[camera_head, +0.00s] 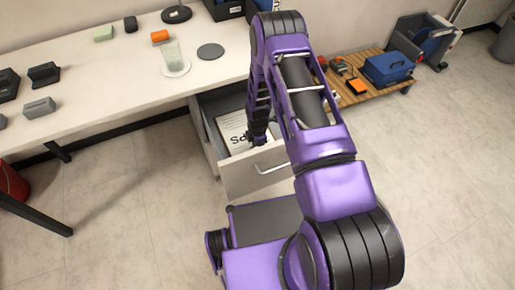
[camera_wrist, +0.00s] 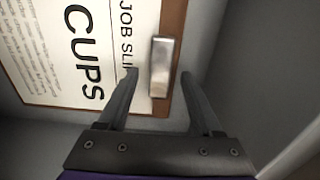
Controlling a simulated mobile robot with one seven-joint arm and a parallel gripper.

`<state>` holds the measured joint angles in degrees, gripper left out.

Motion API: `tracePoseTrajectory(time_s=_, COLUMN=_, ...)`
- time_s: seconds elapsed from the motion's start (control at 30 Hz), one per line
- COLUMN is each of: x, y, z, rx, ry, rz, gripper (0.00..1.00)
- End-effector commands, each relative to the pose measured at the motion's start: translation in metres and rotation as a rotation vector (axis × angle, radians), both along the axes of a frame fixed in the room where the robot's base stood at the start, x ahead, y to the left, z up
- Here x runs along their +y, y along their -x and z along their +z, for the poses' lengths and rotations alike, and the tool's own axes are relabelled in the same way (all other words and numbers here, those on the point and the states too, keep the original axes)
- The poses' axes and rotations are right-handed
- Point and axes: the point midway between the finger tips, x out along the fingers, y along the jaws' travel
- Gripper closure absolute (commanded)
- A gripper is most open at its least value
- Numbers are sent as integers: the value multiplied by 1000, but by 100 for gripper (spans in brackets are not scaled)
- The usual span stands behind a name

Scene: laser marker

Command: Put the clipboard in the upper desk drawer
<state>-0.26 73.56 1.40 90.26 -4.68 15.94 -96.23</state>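The upper desk drawer (camera_head: 255,177) is pulled open under the desk, with a curved metal handle on its front. The clipboard (camera_wrist: 172,40) lies in the drawer, brown with a metal clip and white paper reading "JOB SLIP" and "CUPS". It also shows inside the drawer in the head view (camera_head: 232,131), partly hidden by my arm. My gripper (camera_wrist: 160,75) is over the clip end of the clipboard. Its two fingers are spread apart, one on each side of the metal clip, with nothing between them gripped. Whether the fingers touch the board cannot be told.
A low wooden platform (camera_head: 352,95) with a blue box (camera_head: 388,67) stands at right.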

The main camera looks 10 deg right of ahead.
Motion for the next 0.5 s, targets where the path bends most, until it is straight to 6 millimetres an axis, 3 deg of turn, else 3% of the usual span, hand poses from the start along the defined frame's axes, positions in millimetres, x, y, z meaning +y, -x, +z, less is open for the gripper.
tracePoseTrajectory(time_s=0.27, x=0, y=0, z=6, rx=0, ry=0, rz=0, gripper=33)
tracePoseTrajectory(time_s=0.4, x=0, y=-1, z=21, rx=-1, ry=1, rz=0, gripper=33)
tracePoseTrajectory(time_s=0.5, x=0, y=-1, z=45, rx=-4, ry=-1, rz=0, gripper=33)
